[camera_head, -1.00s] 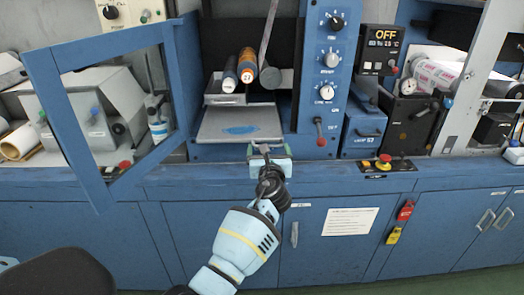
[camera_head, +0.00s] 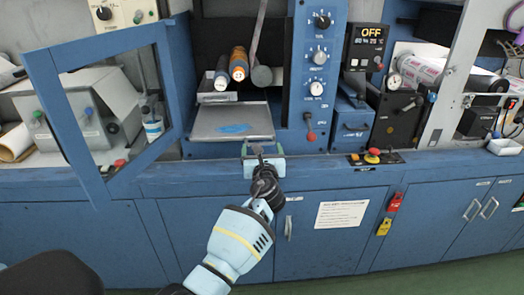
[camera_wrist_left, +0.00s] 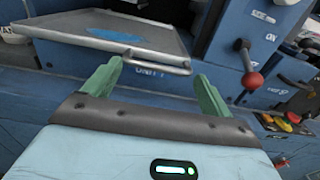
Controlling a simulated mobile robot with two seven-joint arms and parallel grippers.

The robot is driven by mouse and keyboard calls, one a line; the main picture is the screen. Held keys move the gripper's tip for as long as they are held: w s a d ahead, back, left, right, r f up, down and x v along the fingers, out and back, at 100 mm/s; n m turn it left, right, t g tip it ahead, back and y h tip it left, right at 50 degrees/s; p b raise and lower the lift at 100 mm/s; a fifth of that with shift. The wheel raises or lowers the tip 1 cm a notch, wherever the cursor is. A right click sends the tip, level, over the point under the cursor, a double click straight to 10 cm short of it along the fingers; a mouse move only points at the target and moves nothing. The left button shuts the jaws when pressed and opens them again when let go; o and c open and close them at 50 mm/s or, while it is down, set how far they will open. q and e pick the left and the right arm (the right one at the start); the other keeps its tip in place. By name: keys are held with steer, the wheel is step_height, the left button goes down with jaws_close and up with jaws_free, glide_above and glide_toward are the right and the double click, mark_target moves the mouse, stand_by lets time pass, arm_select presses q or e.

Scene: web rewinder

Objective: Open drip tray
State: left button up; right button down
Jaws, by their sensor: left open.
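The drip tray (camera_head: 205,126) is a shallow grey metal tray with a blue puddle, low in the machine's bay in the head view. It also shows at the upper left of the left wrist view (camera_wrist_left: 60,24). Its bar handle (camera_wrist_left: 158,64) sticks out from the front edge. My left gripper (camera_head: 262,150) is open at the tray's front right. In the left wrist view its green fingers (camera_wrist_left: 156,72) stand either side of the handle's right part, with the handle just beyond or between the tips; contact cannot be told. My right gripper is not in view.
An open blue-framed door (camera_head: 60,110) stands left of the bay. A red-knobbed lever (camera_head: 311,136) is right of the tray. A red emergency button (camera_head: 373,155) sits on the ledge further right. Rollers (camera_head: 238,65) hang above the tray.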

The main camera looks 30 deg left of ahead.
arm_select(q)
steer(key=shift+o, duration=1.2)
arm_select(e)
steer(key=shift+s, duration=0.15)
arm_select(q)
steer(key=shift+s, duration=0.1)
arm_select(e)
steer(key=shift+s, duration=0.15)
arm_select(q)
steer(key=p+v, duration=0.1)
steer(key=v, duration=0.6)
steer(key=shift+s+d, duration=0.2)
steer(key=shift+s, duration=0.15)
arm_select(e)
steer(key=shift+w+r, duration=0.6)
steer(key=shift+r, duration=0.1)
